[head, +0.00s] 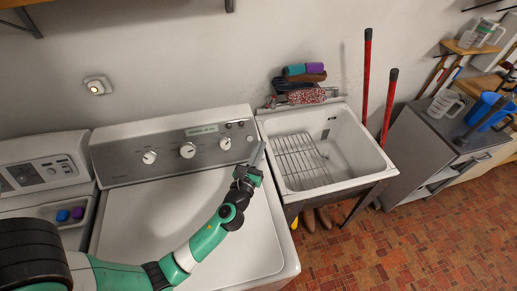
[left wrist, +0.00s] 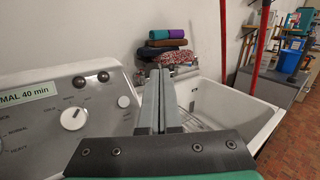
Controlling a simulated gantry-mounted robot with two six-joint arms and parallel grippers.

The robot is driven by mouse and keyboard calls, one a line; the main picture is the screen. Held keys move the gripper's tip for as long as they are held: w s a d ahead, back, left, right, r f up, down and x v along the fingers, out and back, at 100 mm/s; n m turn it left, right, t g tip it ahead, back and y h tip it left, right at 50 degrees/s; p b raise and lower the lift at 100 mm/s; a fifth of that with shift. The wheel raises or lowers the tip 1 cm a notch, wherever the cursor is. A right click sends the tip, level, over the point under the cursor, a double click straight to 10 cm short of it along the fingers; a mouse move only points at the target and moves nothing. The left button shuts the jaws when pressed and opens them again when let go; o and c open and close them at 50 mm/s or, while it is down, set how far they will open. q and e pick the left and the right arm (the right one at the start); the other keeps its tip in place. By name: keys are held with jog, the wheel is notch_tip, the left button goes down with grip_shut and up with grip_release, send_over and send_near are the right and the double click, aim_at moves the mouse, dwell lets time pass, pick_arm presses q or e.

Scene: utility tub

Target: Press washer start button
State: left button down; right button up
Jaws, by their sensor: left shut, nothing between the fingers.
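The washer (head: 214,192) is white with a grey control panel (head: 170,157) along its back. The panel carries a large dial (head: 188,150), which may not be the same dial (left wrist: 73,117) seen close in the left wrist view. No start label is readable. My left gripper (head: 260,152) is shut and empty, its fingers pointing up near the panel's right end. In the left wrist view its fingertips (left wrist: 159,72) are right of the white button, apparently apart from it.
A white utility tub (head: 345,143) with a wire rack (head: 301,160) stands right of the washer. Folded towels (head: 303,84) sit behind it, and red-handled tools (head: 366,80) lean there. Another appliance (head: 45,170) adjoins on the left. The washer lid is clear.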

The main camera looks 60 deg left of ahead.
aim_at(250, 138)
pick_arm(q)
jog(key=f, duration=0.1)
jog(key=s+a+f+b, duration=0.1)
jog(key=f, duration=0.1)
jog(key=shift+s, duration=0.2)
pick_arm(e)
jog(key=shift+a+f, duration=0.1)
jog(key=shift+f, duration=0.85)
jog(key=shift+w, duration=0.1)
pick_arm(q)
jog(key=shift+a+f, duration=0.1)
jog(key=shift+w+a+f+b, duration=0.3)
jog(key=shift+a+f+b, duration=0.4)
jog(key=shift+a, duration=0.5)
jog(key=shift+w+a+f+b, duration=0.3)
jog(key=shift+a+f+b, duration=0.45)
jog(key=shift+a, duration=0.5)
jog(key=shift+w+a+f+b, duration=0.3)
jog(key=shift+a+f+b, duration=0.4)
jog(key=shift+a, duration=0.5)
pick_arm(e)
jog(key=shift+f, duration=2.15)
pick_arm(q)
jog(key=shift+w+a+f, duration=0.1)
jog(key=shift+a+f, duration=0.1)
jog(key=shift+a, duration=0.15)
pick_arm(e)
jog(key=shift+f, duration=0.15)
